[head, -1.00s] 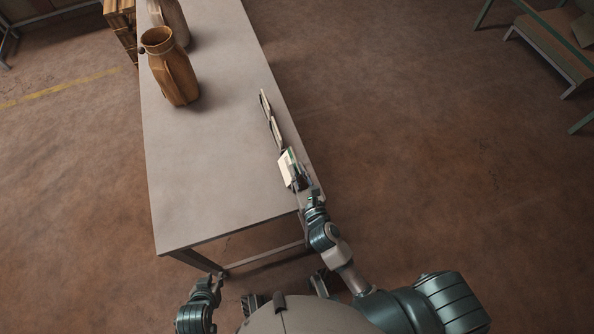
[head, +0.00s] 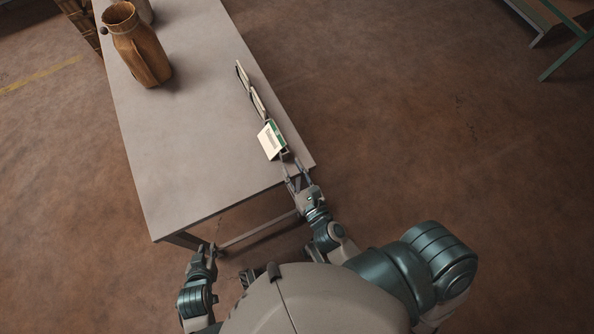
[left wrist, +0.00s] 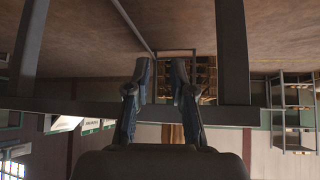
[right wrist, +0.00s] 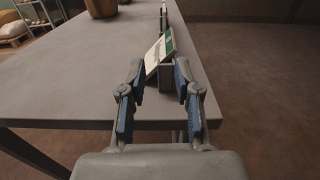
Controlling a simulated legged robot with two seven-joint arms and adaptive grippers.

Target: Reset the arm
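My right gripper (head: 293,181) is at the near right corner of the grey table (head: 190,130). In the right wrist view its two fingers (right wrist: 160,85) are spread apart with nothing between them. A white and green card on a small stand (head: 271,140) is on the table just beyond the fingertips; it also shows in the right wrist view (right wrist: 160,58). My left gripper (head: 207,250) hangs low by the table's near left corner. In the left wrist view its fingers (left wrist: 158,75) are apart and empty, facing the table's underframe.
Two thin upright stands (head: 257,103) line the right table edge. The floor to the right is clear up to a green-framed bench (head: 560,30).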

